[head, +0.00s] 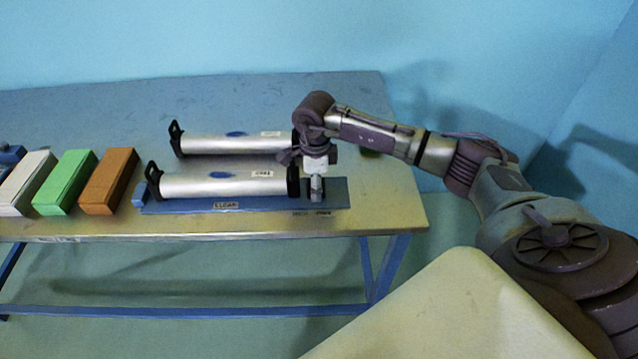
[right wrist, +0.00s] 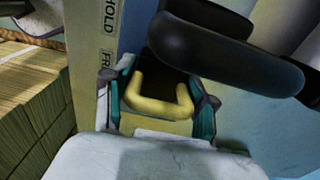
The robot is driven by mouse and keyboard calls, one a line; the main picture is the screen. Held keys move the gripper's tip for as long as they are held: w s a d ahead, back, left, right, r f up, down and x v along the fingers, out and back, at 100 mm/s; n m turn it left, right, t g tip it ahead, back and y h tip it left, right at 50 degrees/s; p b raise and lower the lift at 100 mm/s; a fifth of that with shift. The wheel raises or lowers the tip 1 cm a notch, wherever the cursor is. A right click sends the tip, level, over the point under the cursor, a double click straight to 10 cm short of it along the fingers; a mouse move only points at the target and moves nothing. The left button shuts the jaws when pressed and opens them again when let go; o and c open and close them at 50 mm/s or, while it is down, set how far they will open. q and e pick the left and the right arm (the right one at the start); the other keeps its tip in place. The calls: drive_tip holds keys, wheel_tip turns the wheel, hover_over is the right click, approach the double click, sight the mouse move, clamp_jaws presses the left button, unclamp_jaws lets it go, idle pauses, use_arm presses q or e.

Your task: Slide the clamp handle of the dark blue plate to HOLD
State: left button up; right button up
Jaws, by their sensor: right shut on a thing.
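The dark blue plate (head: 180,207) lies along the front of the table. It bears a silver roll (head: 225,185) between black end brackets. My right gripper (head: 316,190) is at the plate's right end, beside the bracket. In the right wrist view the yellow U-shaped clamp handle (right wrist: 158,108) is between the fingers of my right gripper (right wrist: 157,103), which is shut on it. The printed words HOLD (right wrist: 109,15) and FR, partly covered (right wrist: 107,62), run along the plate's edge. The handle is nearer the FR word. My left gripper is not in view.
A second silver roll (head: 220,144) lies behind the first. White (head: 25,180), green (head: 64,182) and orange (head: 108,180) blocks stand to the left. A black bracket (right wrist: 225,50) is close to my gripper in the right wrist view. The table's right end is mostly clear.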

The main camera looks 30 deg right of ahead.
sight(298, 174)
drive_tip(key=shift+w+a, duration=0.3)
drive_tip(key=shift+a, duration=0.2)
drive_tip(key=shift+w+a, duration=0.25)
drive_tip(key=shift+a, duration=0.2)
drive_tip(key=shift+w+a+b, duration=0.1)
drive_tip(key=shift+b, duration=0.2)
drive_tip(key=shift+w+a, duration=0.4)
drive_tip(key=shift+a, duration=0.3)
drive_tip(key=o, duration=1.3)
drive_tip(key=shift+w+a, duration=0.1)
drive_tip(key=shift+o, duration=0.2)
drive_tip(key=shift+r, duration=0.15)
drive_tip(key=shift+r, duration=0.35)
wheel_tip(298, 174, up, 11)
drive_tip(key=shift+r, duration=0.1)
